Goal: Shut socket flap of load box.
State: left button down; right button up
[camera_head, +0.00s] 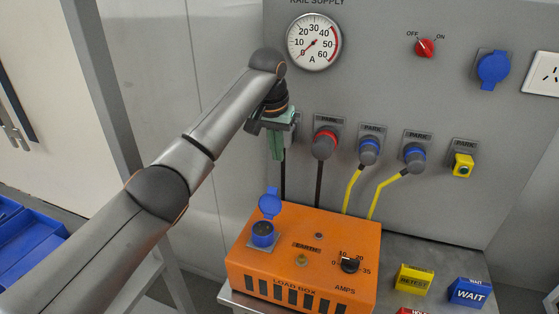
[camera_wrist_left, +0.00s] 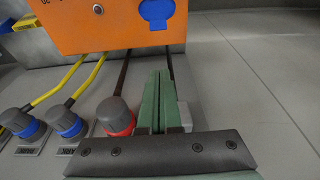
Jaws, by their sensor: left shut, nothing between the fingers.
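The orange load box (camera_head: 300,258) stands on the bench below the grey panel. Its blue socket flap (camera_head: 269,202) stands raised above the blue socket (camera_head: 263,236) on the box's top left. My left gripper (camera_head: 277,150) is above and behind the flap, close to the panel, with its green fingers shut and empty. In the left wrist view the shut fingers (camera_wrist_left: 157,102) point toward the load box (camera_wrist_left: 100,22), and the blue flap (camera_wrist_left: 157,10) shows at the top edge, apart from the fingers. My right gripper is not in view.
A red-ringed plug (camera_head: 325,143) and two blue-ringed plugs (camera_head: 370,150) (camera_head: 414,155) sit on the panel, with black and yellow cables hanging behind the box. A yellow block (camera_head: 414,280) and a blue WAIT block (camera_head: 470,292) stand right of the box.

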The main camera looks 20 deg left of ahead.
aim_at(271, 203)
pick_arm(q)
jog(key=x, duration=0.9)
jog(key=shift+s+r+p, duration=0.25)
jog(key=shift+s+p, duration=0.1)
jog(key=shift+s, duration=0.3)
jog(key=shift+s+r+p, duration=0.25)
jog(key=shift+s+p, duration=0.15)
jog(key=shift+s, duration=0.25)
jog(key=shift+s+r+p, duration=0.3)
jog(key=shift+s+p, duration=0.05)
jog(key=shift+s, duration=0.3)
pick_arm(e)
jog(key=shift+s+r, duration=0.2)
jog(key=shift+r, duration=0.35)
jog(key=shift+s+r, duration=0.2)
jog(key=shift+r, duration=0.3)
pick_arm(q)
jog(key=shift+w, duration=0.1)
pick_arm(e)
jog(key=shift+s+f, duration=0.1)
